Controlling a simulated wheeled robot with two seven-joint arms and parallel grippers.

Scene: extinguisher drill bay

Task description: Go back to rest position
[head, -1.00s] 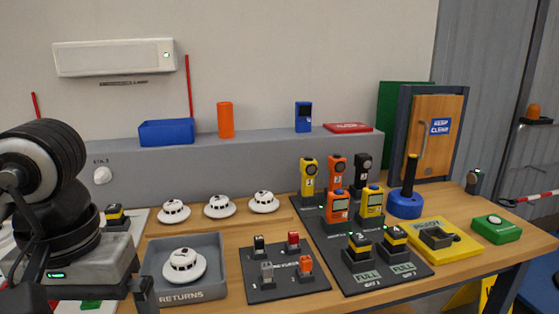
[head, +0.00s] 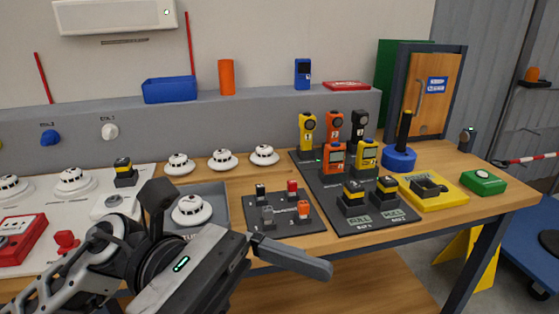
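My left gripper (head: 290,258) is in the lower middle of the head view, in front of the bench's front edge. Its arm comes in from the lower left. My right gripper is not in view.
The wooden bench (head: 440,203) carries white detectors, a dark mat (head: 375,222) with handheld devices, a yellow block (head: 433,193) and a red call point (head: 18,238) on a white board. A lower shelf (head: 310,292) lies under the bench.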

